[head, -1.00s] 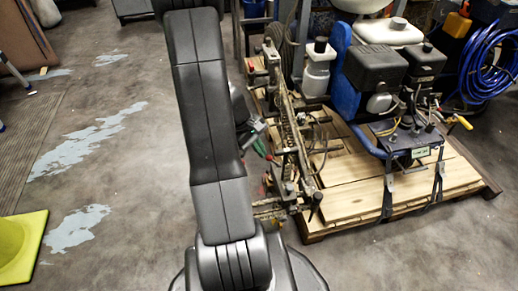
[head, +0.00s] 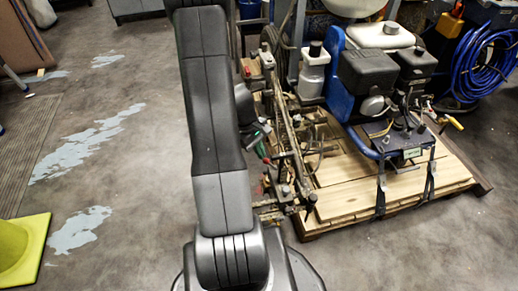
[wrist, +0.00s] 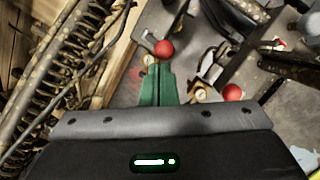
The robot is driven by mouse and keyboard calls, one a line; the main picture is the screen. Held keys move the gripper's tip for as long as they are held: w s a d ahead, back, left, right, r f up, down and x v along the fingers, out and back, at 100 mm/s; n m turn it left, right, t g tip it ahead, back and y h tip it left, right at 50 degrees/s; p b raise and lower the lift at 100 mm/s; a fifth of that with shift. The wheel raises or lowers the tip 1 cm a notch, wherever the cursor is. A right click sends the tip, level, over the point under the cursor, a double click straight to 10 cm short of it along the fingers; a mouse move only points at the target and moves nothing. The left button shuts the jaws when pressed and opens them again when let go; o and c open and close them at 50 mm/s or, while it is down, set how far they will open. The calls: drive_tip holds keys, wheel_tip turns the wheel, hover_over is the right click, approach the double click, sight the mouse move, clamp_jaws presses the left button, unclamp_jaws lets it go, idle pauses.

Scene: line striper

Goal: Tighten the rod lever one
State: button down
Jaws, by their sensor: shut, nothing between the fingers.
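The line striper (head: 378,80) stands on a wooden pallet, with its rod and spring assembly on its left side. In the wrist view two red ball knobs show, a nearer-centre knob (wrist: 164,49) and a second knob (wrist: 233,93) to the right. Dark bars and brass-coloured round parts are beside them. I cannot tell which belongs to rod lever one. My gripper (wrist: 157,75) has green fingers shut together and empty. Its tips appear just below the first knob in the picture; contact cannot be told. In the head view the gripper (head: 262,149) is partly hidden by my arm.
Coil springs and rods (wrist: 65,65) lie close to the left of my gripper. The pallet (head: 400,190) extends right. A blue hose coil (head: 482,65) hangs at the back right. A yellow cone (head: 22,250) stands at the left. The floor left of my arm is mostly clear.

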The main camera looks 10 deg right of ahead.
drive_tip(key=shift+d+r+p, duration=0.15)
drive_tip(key=shift+r+p, duration=0.1)
drive_tip(key=shift+p, duration=0.25)
drive_tip(key=d+n+y+p, duration=0.1)
drive_tip(key=d+y+p, duration=0.3)
drive_tip(key=d+y, duration=0.5)
drive_tip(key=shift+w+d+f+y, duration=0.15)
drive_tip(key=shift+f+y, duration=0.05)
drive_tip(key=shift+y, duration=0.8)
